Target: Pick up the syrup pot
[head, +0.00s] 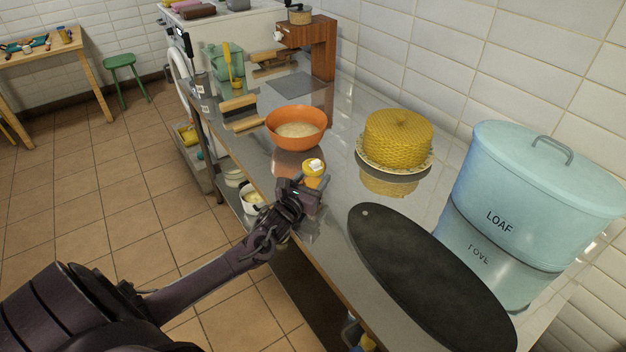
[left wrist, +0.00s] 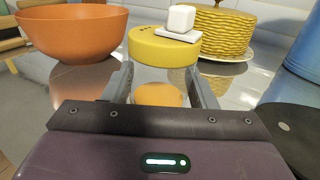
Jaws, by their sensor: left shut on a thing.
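The syrup pot (head: 313,171) is a small yellow pot with a white block-like knob on top. It is at the front edge of the steel counter, just in front of an orange bowl. My left gripper (head: 308,188) is shut on the syrup pot, and its jaws hide much of the pot's lower body in the head view. In the left wrist view, the syrup pot (left wrist: 160,50) shows its yellow top and white knob beyond the fingers, upright. I cannot tell whether its base touches the counter. My right gripper is not in view.
The orange bowl (head: 296,128) stands close behind the pot. A yellow woven-looking cake (head: 398,138) on a plate is to its right. A dark oval board (head: 430,275) and a blue loaf bin (head: 535,190) fill the right side. Some counter between them is clear.

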